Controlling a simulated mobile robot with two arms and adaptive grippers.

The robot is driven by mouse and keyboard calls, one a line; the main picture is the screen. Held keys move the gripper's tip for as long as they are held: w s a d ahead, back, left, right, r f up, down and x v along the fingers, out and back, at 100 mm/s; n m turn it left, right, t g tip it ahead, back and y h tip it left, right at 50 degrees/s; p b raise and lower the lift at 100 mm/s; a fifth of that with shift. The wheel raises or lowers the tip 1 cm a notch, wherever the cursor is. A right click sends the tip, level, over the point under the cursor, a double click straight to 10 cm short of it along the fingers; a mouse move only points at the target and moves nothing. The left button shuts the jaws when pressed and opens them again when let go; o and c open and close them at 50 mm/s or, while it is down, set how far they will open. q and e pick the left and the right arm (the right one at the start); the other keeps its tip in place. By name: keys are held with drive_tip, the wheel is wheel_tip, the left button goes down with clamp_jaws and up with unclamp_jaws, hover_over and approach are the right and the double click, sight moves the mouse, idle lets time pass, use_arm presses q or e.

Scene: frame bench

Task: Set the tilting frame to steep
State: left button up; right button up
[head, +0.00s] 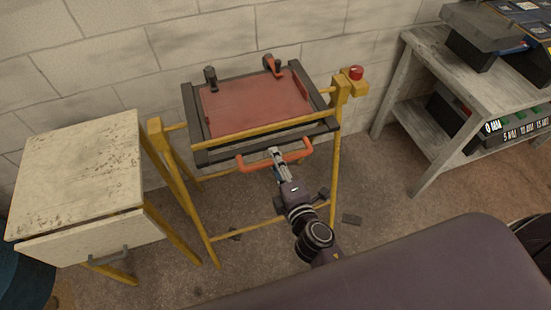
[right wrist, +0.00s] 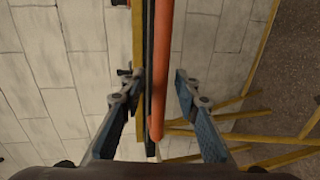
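The tilting frame (head: 190,117) is a dark rectangular frame with a red panel (head: 250,105), held between the posts of a yellow stand (head: 335,150). Two orange-topped or dark clamps (head: 272,65) sit at its far edge. An orange-red bar handle (head: 298,156) runs along its near edge. My right gripper (head: 275,153) is at the middle of this handle. In the right wrist view, the open fingers (right wrist: 160,86) lie either side of the orange handle (right wrist: 166,45), with gaps visible. The frame's exact tilt is hard to tell. My left gripper is not in view.
A worn cabinet (head: 75,175) with a drawer stands close left of the stand. A grey bench (head: 445,85) with equipment stands at right. A brick wall is behind; a small dark piece (head: 351,218) lies on the floor.

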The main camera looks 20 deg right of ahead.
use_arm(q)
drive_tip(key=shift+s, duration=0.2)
use_arm(e)
drive_tip(key=shift+w, duration=0.2)
drive_tip(key=shift+c, duration=0.3)
clamp_jaws()
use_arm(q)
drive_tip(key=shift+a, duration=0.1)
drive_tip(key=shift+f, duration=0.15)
use_arm(e)
drive_tip(key=shift+f, duration=0.2)
